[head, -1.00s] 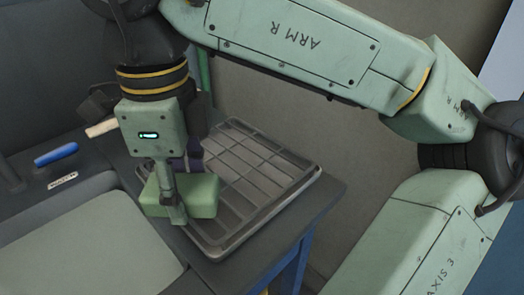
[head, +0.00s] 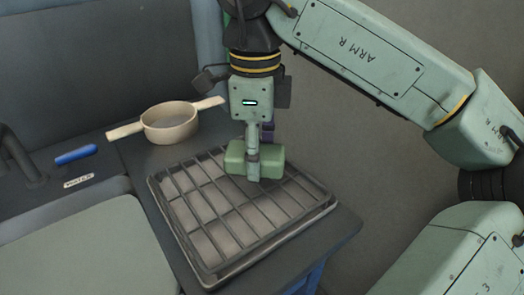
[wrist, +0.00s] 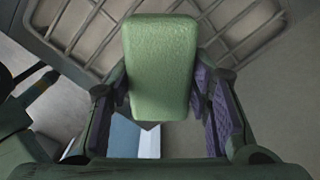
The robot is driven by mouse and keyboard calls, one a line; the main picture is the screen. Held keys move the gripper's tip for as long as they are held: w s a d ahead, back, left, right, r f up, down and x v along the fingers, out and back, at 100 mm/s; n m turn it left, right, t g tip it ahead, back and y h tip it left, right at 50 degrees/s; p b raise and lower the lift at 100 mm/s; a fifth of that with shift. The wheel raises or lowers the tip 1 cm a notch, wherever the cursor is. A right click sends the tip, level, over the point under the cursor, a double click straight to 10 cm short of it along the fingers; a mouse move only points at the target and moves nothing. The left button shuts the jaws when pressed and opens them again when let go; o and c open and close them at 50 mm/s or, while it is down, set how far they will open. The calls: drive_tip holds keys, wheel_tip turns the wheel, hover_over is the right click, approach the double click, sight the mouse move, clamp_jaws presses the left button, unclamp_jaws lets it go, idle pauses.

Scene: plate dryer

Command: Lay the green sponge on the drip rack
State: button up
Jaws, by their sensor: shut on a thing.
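The green sponge (head: 236,160) is a block with rounded edges. My gripper (head: 254,168) is shut on it and points down. In the wrist view the sponge (wrist: 160,65) sits between the two purple-padded fingers (wrist: 160,105). The drip rack (head: 200,240) is a grey tray with a grid of bars, lying on the dark counter. In the head view the sponge appears over the back right part of the rack. The rack (wrist: 75,28) also shows behind the sponge in the wrist view. Whether the sponge touches the bars cannot be told.
A beige pan (head: 170,125) with two handles stands behind the rack at the left. A blue-handled item (head: 75,155) and a small label (head: 78,182) lie further left, by the pale green basin area (head: 75,250). The rack's front and left cells are empty.

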sight(262, 142)
drive_tip(key=w, duration=0.1)
drive_tip(key=w+d, duration=0.1)
drive_tip(key=w, duration=0.1)
drive_tip(key=shift+w+f, duration=0.1)
drive_tip(key=shift+f, duration=0.05)
drive_tip(key=shift+w+f+p, duration=0.2)
drive_tip(key=shift+f+p, duration=0.25)
drive_tip(key=shift+f, duration=1.35)
drive_tip(key=shift+f, duration=0.15)
drive_tip(key=o, duration=0.9)
drive_tip(key=shift+o, duration=0.2)
wheel_tip(262, 142, up, 12)
drive_tip(key=shift+p, duration=0.35)
